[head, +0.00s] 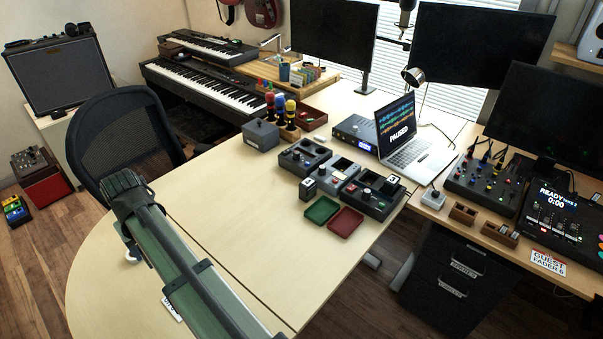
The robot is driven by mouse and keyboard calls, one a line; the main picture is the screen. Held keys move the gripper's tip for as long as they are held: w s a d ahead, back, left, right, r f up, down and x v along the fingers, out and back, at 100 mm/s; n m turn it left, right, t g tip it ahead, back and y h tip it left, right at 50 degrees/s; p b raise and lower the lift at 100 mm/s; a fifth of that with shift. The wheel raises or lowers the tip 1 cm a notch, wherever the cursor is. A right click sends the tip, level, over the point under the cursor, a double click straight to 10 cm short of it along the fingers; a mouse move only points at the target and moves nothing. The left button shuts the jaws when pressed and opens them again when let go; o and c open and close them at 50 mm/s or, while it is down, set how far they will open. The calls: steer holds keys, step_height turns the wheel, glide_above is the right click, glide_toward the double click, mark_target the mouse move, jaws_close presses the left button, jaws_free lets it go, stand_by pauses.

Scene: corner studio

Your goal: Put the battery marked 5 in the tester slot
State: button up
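I cannot tell which holds the tester slot. A small black block (309,191) with a white top label stands at their front left. Another white-labelled block (392,181) sits at the front right box and seems to read 3. I cannot make out a 5 on any block.
A green tray (321,210) and a red tray (346,222) lie in front of the boxes. A grey box (261,136) and a stand of coloured-handled tools (281,112) are behind left. An open laptop (408,140) stands behind right. The desk's left part is clear.

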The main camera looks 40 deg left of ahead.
steer(key=w+d+m, duration=0.3)
steer(key=w+d, duration=0.2)
steer(key=w, duration=1.6)
steer(key=w+d+r+m, duration=0.15)
steer(key=w+d, duration=0.35)
steer(key=w, duration=1.6)
steer(key=w+d+m, duration=0.3)
steer(key=w+d, duration=0.2)
steer(key=w, duration=1.6)
steer(key=w+a+n, duration=0.4)
steer(key=w, duration=0.3)
steer(key=shift+s+a+f+n, duration=0.1)
steer(key=shift+f+n, duration=0.55)
steer(key=shift+f, duration=0.9)
steer(key=shift+s+a+f+n, duration=0.1)
steer(key=shift+f+n, duration=0.55)
steer(key=shift+f, duration=0.85)
steer(key=shift+a+f+n, duration=0.1)
steer(key=shift+f+n, duration=0.55)
steer(key=shift+f, duration=0.9)
steer(key=shift+f, duration=0.1)
steer(key=o, duration=1.4)
